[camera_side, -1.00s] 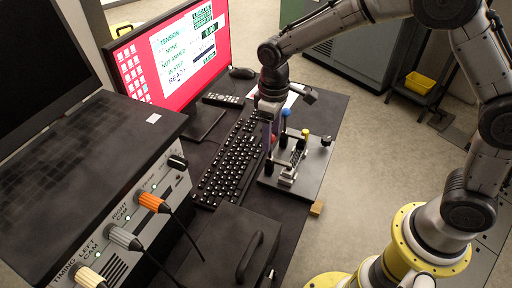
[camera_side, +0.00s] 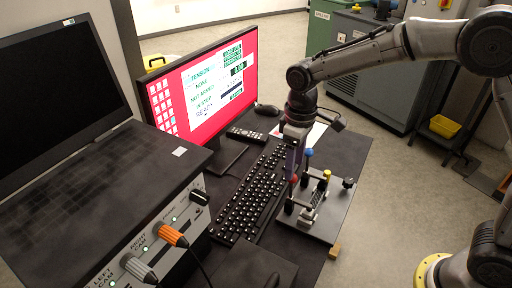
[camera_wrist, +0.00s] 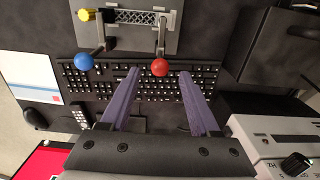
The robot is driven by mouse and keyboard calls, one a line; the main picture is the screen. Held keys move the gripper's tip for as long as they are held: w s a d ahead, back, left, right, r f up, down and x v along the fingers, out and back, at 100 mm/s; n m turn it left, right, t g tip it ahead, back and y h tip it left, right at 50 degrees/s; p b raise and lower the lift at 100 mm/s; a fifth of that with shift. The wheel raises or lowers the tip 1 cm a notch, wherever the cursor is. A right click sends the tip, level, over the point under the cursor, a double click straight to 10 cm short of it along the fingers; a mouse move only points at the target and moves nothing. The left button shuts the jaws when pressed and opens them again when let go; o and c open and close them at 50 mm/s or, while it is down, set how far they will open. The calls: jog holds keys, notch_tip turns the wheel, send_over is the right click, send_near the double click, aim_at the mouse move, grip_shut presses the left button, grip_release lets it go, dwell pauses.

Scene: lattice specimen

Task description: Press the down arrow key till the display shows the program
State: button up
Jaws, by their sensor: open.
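The display (camera_side: 203,92) is a monitor with a red screen and a white panel reading TENSION, NONE, NOT ARMED, IN STEP and READY, with green boxes at its right. The black keyboard (camera_side: 240,207) lies in front of it; it also shows in the wrist view (camera_wrist: 80,77). The down arrow key is too small to pick out. My gripper (camera_wrist: 160,73) has two purple fingers, apart and empty, pointing over the keyboard. In the side view my gripper (camera_side: 292,176) hangs by the keyboard's right edge, beside the lever fixture. Whether the fingertips touch anything cannot be told.
The fixture plate (camera_side: 325,222) carries a lattice piece (camera_wrist: 135,16) and levers with a red ball (camera_wrist: 160,68), a blue ball (camera_wrist: 84,61) and a yellow knob (camera_side: 327,174). A remote (camera_side: 246,134) and mouse (camera_side: 267,110) lie behind. A control box (camera_side: 190,225) stands at left.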

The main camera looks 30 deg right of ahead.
dwell(0.9)
grip_shut()
dwell(1.5)
